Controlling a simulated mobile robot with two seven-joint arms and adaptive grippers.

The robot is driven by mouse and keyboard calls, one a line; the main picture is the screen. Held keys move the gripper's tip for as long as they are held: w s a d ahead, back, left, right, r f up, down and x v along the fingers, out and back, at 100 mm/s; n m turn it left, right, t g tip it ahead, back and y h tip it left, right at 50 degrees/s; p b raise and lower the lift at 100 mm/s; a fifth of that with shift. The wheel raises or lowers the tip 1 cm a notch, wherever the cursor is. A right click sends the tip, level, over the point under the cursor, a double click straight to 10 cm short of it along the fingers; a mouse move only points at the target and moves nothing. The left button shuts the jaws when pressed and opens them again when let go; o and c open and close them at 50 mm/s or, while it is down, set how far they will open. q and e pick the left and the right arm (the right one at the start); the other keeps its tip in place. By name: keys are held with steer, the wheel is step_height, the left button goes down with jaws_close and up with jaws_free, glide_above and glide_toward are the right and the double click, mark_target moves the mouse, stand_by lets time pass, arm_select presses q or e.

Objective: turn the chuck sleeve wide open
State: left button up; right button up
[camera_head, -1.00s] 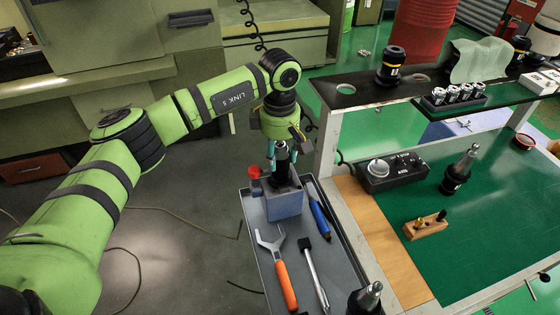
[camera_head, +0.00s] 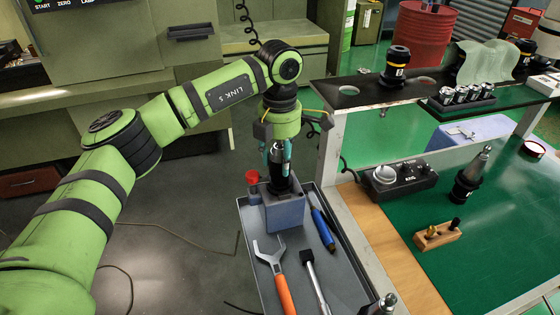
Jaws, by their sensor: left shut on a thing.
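The chuck (camera_head: 278,180) is a dark, upright cylinder standing in a blue-grey block (camera_head: 286,212) on the grey tray. My left gripper (camera_head: 280,160) reaches down from above and is shut on the chuck's upper part, the sleeve. The fingers and my wrist hide much of the sleeve, so how far it is turned cannot be told. My right gripper is not in view.
A green-topped bench (camera_head: 400,217) with a control box (camera_head: 400,178) stands to the right.

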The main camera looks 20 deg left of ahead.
arm_select(q)
steer(key=n, duration=0.1)
steer(key=n+b, duration=0.1)
steer(key=n, duration=0.2)
steer(key=shift+s+f+n+b, duration=0.1)
steer(key=shift+f+n+b, duration=0.2)
steer(key=shift+n, duration=0.1)
steer(key=n+b, duration=0.1)
steer(key=n, duration=0.3)
steer(key=shift+n, duration=0.3)
steer(key=o, duration=1.2)
steer(key=shift+r, duration=0.1)
steer(key=shift+c, duration=0.2)
steer(key=shift+r, duration=0.3)
step_height(320, 180, up, 12)
steer(key=shift+f, duration=0.2)
